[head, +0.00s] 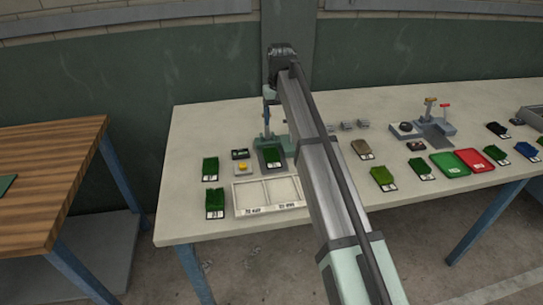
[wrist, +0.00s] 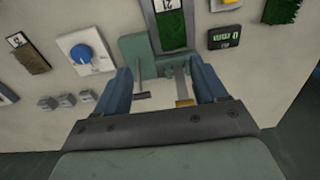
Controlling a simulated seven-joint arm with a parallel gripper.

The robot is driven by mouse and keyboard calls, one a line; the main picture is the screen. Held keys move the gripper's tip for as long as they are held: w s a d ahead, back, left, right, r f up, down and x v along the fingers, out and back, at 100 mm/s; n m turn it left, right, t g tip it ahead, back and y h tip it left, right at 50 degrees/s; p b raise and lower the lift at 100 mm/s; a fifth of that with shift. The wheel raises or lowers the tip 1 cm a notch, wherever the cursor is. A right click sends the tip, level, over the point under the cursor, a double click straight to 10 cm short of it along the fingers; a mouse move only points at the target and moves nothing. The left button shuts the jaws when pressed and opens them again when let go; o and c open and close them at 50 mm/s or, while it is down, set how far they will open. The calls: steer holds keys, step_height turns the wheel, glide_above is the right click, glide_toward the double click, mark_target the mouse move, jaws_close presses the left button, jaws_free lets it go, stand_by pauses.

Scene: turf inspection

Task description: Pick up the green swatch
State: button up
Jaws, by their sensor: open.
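Several green swatches with white labels lie on the pale table. One green swatch (head: 272,155) lies on a grey plate at a teal fixture (head: 290,146), close to my gripper; it also shows at the top of the wrist view (wrist: 172,28). Others lie to the left, a green swatch (head: 210,168) and a green swatch (head: 215,203), and more lie right of my arm. My gripper (wrist: 165,88) is open, its blue fingers apart above the fixture, with nothing held. In the head view my gripper (head: 267,118) is partly hidden by my arm.
A white divided tray (head: 237,203) stands at the front. A yellow button (head: 242,167) and a small display (head: 240,154) are near the fixture. A blue knob (wrist: 81,54) shows in the wrist view. Green (head: 449,172) and red (head: 474,168) trays lie right. A wall stands behind.

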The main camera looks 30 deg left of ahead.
steer(key=s+a, duration=0.2)
glide_above(271, 153)
steer(key=f, duration=0.8)
steer(key=shift+s+d+f, duration=0.15)
steer(key=shift+s+f, duration=0.05)
steer(key=shift+f, duration=0.05)
steer(key=shift+w+f, duration=0.15)
steer(key=shift+f, duration=1.25)
steer(key=shift+w+f, duration=0.1)
steer(key=shift+f, duration=1.25)
steer(key=c, duration=0.9)
